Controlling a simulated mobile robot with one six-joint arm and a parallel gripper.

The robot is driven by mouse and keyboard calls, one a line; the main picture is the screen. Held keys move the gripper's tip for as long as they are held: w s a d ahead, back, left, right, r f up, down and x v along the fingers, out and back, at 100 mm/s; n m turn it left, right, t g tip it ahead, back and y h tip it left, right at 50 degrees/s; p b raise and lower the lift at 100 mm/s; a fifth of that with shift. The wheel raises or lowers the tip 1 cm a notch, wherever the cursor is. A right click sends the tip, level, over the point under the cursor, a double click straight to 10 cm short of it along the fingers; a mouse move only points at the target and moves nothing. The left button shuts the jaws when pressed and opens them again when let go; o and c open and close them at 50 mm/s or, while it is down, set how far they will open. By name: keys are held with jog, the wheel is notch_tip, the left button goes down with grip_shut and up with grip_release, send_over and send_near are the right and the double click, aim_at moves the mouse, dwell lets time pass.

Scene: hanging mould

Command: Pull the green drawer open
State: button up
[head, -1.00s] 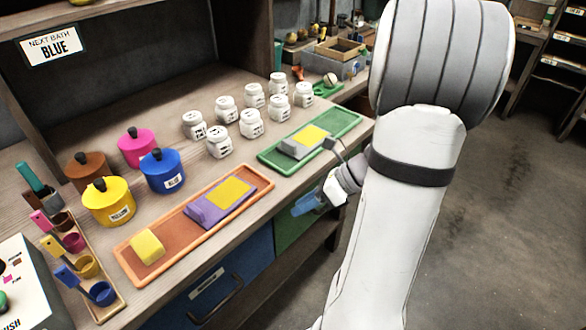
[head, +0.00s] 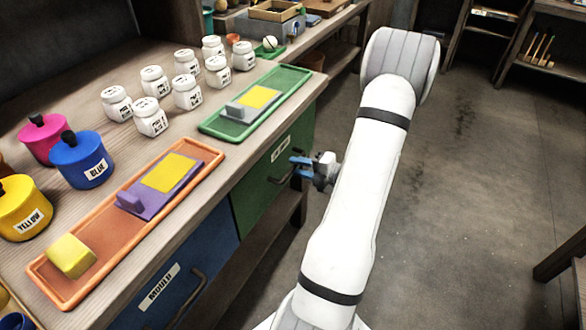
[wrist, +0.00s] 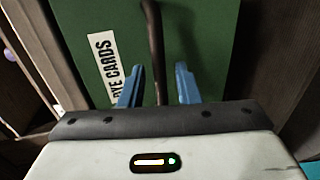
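The green drawer (head: 250,200) is under the bench, to the right of the blue one, and its front looks flush with the bench. Its dark bar handle (head: 280,180) also shows in the wrist view (wrist: 152,35), beside a white label (wrist: 103,60) reading "YE CARDS", its start cut off or hidden. My gripper (head: 300,163) is at the handle in the head view. In the wrist view its blue fingers (wrist: 158,75) are open, one on each side of the handle, with a gap on both sides. Whether the tips touch the drawer front is unclear.
The blue drawer (head: 185,275), labelled "MOULD", is to the left with its own handle. Above, the bench top holds a green tray (head: 213,128), an orange tray (head: 128,232), white jars (head: 187,92) and coloured pots (head: 82,160). The floor (head: 460,220) on the right is open.

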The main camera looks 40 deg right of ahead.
jog(key=shift+x, duration=0.95)
jog(key=shift+c, duration=0.4)
grip_shut()
